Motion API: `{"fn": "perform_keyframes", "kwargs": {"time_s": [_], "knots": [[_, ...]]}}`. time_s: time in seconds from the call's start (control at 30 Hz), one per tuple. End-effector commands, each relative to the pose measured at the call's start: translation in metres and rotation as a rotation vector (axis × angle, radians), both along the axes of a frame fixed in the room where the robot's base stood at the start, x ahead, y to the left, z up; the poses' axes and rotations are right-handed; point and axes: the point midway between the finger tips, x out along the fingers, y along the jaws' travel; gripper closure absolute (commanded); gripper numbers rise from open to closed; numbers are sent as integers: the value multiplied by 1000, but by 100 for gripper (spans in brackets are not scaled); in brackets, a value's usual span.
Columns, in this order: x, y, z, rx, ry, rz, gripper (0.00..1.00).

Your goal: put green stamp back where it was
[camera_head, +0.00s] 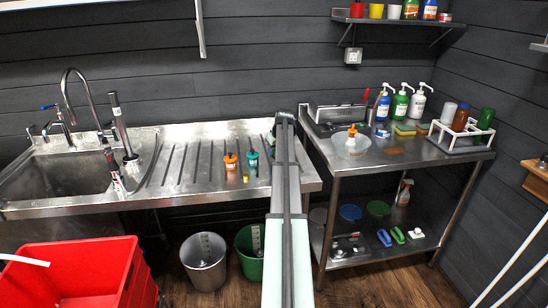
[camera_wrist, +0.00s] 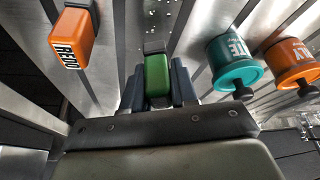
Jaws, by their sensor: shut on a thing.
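The green stamp (camera_wrist: 157,74) is a small green block in the wrist view, between the two fingers of my gripper (camera_wrist: 158,88). My gripper is shut on it, over the ribbed steel drainboard. I cannot tell whether the stamp touches the steel. In the head view my arm covers the gripper and the stamp at the drainboard's right end. An orange stamp-like block (camera_wrist: 76,38) with lettering lies to the left of my gripper in the wrist view.
A teal bottle (camera_wrist: 234,64) and an orange bottle (camera_wrist: 291,62) are to the right in the wrist view; in the head view they stand on the drainboard (camera_head: 190,175). A steel side table (camera_head: 400,152) with bottles and sponges is to the right. A sink (camera_head: 65,175) is at left.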

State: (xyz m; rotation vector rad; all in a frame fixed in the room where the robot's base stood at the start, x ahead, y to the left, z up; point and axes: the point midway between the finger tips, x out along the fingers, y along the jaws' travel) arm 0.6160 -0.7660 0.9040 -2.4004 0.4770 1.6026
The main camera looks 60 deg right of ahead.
Motion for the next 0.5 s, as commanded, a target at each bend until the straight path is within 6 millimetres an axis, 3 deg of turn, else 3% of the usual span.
{"fn": "perform_keyframes", "kwargs": {"time_s": [0.2, 0.5], "knots": [[0, 0, -26, 1, 1, 0, 92], [0, 0, -27, 0, 0, 0, 92]]}}
